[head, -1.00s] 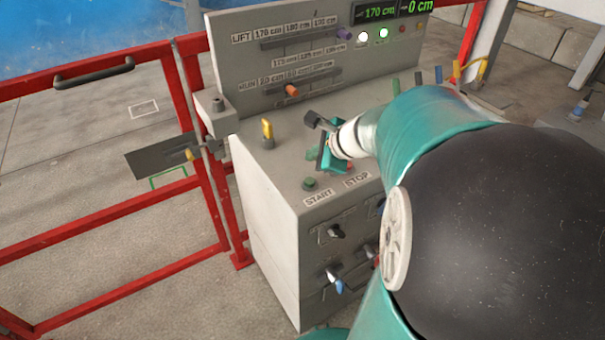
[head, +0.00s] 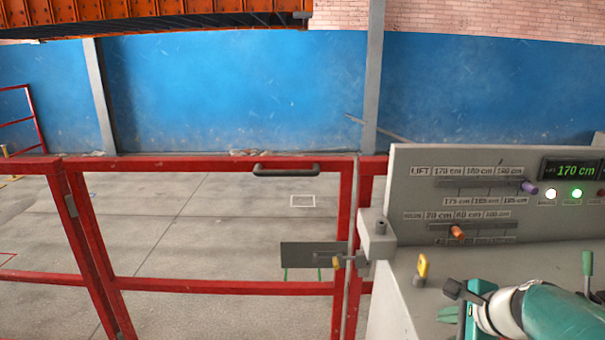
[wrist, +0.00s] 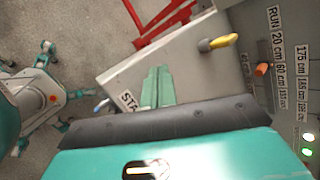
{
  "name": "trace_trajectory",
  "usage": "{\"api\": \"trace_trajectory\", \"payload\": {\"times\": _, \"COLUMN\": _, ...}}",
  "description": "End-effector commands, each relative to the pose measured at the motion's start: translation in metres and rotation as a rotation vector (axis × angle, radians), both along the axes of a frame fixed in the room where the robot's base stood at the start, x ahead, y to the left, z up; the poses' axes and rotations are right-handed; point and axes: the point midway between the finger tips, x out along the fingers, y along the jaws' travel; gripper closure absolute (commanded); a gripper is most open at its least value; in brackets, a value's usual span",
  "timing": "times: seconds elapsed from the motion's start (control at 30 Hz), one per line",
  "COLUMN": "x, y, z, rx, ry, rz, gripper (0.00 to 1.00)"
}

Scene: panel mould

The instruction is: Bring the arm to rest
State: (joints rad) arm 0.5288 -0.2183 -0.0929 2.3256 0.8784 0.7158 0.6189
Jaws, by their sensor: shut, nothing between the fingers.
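My arm (head: 565,318) reaches in from the lower right of the head view, over the console top. My gripper (head: 447,314) is at its end, partly cut off by the lower picture edge. In the wrist view its two teal fingers (wrist: 157,88) lie together with nothing between them, over the grey console (wrist: 185,62). The START label (wrist: 127,101) is partly hidden beside the fingers. A yellow key-like handle (head: 422,268) stands on the console near the gripper, apart from it; it also shows in the wrist view (wrist: 222,41).
The console's back panel (head: 410,185) carries a purple slider (head: 529,187), an orange slider (head: 457,231), lit lamps and a display (head: 575,170) reading 170 cm. A red gate (head: 220,285) with a latch plate (head: 305,255) stands left of the console. Open floor lies behind it.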

Motion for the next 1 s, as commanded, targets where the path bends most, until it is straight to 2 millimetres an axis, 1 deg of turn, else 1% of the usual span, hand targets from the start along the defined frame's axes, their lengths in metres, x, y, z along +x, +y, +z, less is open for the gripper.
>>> {"api": "trace_trajectory", "payload": {"times": 0.03, "x": -0.005, "y": 0.024, "z": 0.007, "rx": -0.078, "ry": -0.003, "rz": 0.121, "gripper": 1.0}}
{"api": "trace_trajectory", "payload": {"times": 0.1, "x": -0.016, "y": 0.054, "z": 0.012, "rx": -0.203, "ry": 0.0, "rz": 0.304, "gripper": 1.0}}
{"api": "trace_trajectory", "payload": {"times": 0.2, "x": -0.036, "y": 0.09, "z": 0.018, "rx": -0.383, "ry": 0.0, "rz": 0.56, "gripper": 1.0}}
{"api": "trace_trajectory", "payload": {"times": 0.3, "x": -0.059, "y": 0.117, "z": 0.022, "rx": -0.567, "ry": -0.003, "rz": 0.803, "gripper": 1.0}}
{"api": "trace_trajectory", "payload": {"times": 0.4, "x": -0.082, "y": 0.137, "z": 0.026, "rx": -0.757, "ry": -0.009, "rz": 1.037, "gripper": 1.0}}
{"api": "trace_trajectory", "payload": {"times": 0.5, "x": -0.102, "y": 0.149, "z": 0.029, "rx": -0.936, "ry": -0.013, "rz": 1.24, "gripper": 1.0}}
{"api": "trace_trajectory", "payload": {"times": 0.6, "x": -0.116, "y": 0.154, "z": 0.032, "rx": -1.076, "ry": -0.011, "rz": 1.385, "gripper": 1.0}}
{"api": "trace_trajectory", "payload": {"times": 0.67, "x": -0.121, "y": 0.155, "z": 0.033, "rx": -1.131, "ry": -0.009, "rz": 1.44, "gripper": 1.0}}
{"api": "trace_trajectory", "payload": {"times": 0.8, "x": -0.126, "y": 0.155, "z": 0.034, "rx": -1.184, "ry": -0.004, "rz": 1.49, "gripper": 1.0}}
{"api": "trace_trajectory", "payload": {"times": 1.0, "x": -0.126, "y": 0.154, "z": 0.034, "rx": -1.182, "ry": -0.002, "rz": 1.488, "gripper": 1.0}}
